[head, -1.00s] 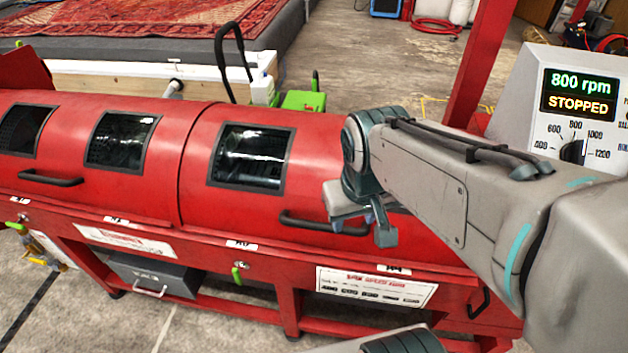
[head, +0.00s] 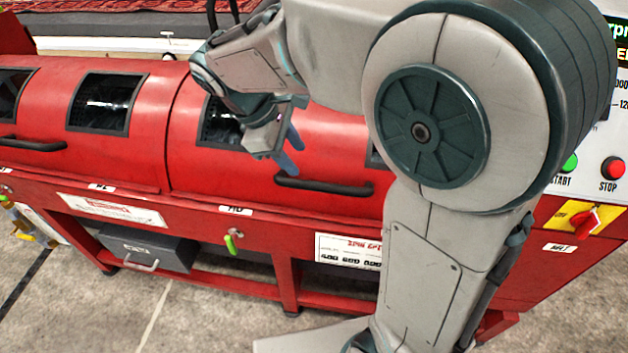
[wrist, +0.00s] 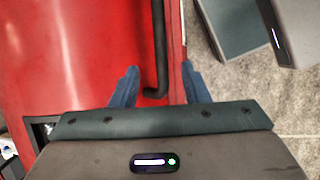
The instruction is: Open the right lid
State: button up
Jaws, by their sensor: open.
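The right lid (head: 335,150) is a red curved cover with dark windows, and it is down on the red machine. Its black bar handle (head: 325,186) runs along the lower front. My gripper (head: 286,152) is open and empty, near the handle's left end. In the wrist view, the handle (wrist: 159,45) lies in line with the gap between my blue fingertips (wrist: 159,85), its bent end nearest me. I cannot tell whether the fingers reach around it. My arm hides part of the lid and its right side in the head view.
The left lid (head: 105,150) is also down, with its own handle (head: 30,145). A green-handled latch (head: 231,242) hangs on the front rail. The control panel (head: 590,150) at right has start and stop buttons and is partly hidden by my arm. A grey drawer box (head: 150,250) sits below.

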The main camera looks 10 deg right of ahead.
aim_at(317, 184)
jog(key=b+x, duration=0.1)
jog(key=x, duration=0.9)
jog(key=shift+f, duration=0.1)
grip_shut()
